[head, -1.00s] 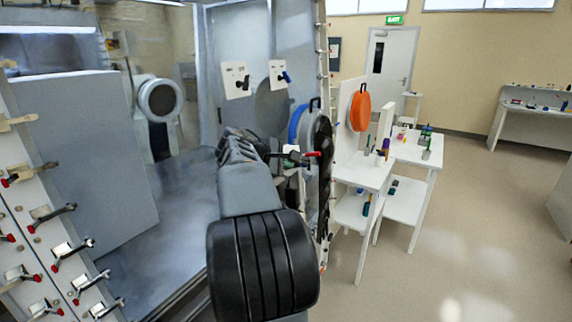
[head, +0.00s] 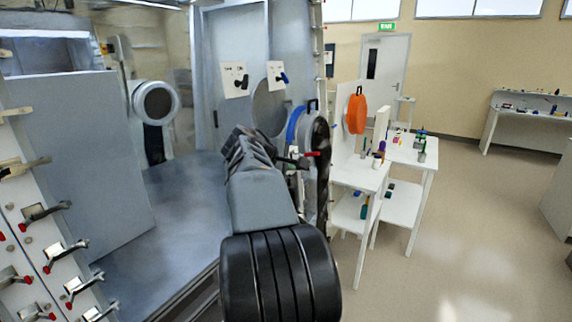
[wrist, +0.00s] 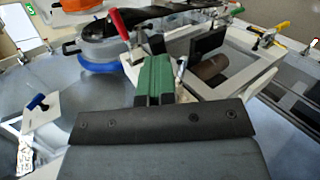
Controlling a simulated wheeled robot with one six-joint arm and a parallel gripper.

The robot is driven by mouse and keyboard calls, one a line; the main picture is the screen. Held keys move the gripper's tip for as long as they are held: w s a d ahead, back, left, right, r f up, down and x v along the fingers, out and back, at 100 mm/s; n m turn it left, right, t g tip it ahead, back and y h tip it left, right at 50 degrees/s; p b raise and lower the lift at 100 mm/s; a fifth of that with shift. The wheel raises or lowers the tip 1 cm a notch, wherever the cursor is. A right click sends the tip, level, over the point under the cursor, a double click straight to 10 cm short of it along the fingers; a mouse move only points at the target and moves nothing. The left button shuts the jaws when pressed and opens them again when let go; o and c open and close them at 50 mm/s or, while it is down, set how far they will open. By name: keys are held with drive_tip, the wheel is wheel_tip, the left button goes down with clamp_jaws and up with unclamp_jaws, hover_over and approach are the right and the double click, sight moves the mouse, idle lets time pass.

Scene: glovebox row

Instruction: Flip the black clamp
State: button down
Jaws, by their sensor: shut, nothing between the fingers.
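The black clamp (head: 239,83) is a small black-handled toggle on a white labelled plate on the back wall inside the glovebox, in the head view. Beside it to the right, a blue-handled clamp (head: 282,78) sits on a similar plate; it also shows at the left of the wrist view (wrist: 38,103). I cannot make out the black clamp clearly in the wrist view. My gripper (wrist: 155,62) shows green fingers, shut and empty, close to a red-handled clamp (wrist: 120,25). In the head view my arm hides most of the gripper, which is apart from the black clamp.
Red-handled clamps (head: 66,256) line the front frame at left. A grey panel (head: 80,160) stands at left. A round blue-rimmed port (head: 297,130) lies to the right of my arm. White tables (head: 412,152) with small objects stand outside at right, with open floor beyond.

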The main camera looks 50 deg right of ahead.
drive_tip(key=v, duration=1.4)
drive_tip(key=shift+d+r, duration=0.15)
drive_tip(key=shift+r, duration=0.1)
drive_tip(key=shift+w, duration=0.1)
drive_tip(key=w+a+f+m+t+y, duration=0.25)
drive_tip(key=a+f+y, duration=0.35)
drive_tip(key=f, duration=0.7)
drive_tip(key=s+a+f+t+y, duration=0.1)
drive_tip(key=s+a+f+y, duration=0.1)
drive_tip(key=a+f, duration=0.4)
drive_tip(key=s+a+f+t+y, duration=0.2)
drive_tip(key=s+a+f, duration=0.3)
drive_tip(key=a, duration=1)
wheel_tip(320, 180, down, 2)
drive_tip(key=shift+f+y, duration=0.25)
drive_tip(key=shift+y, duration=0.55)
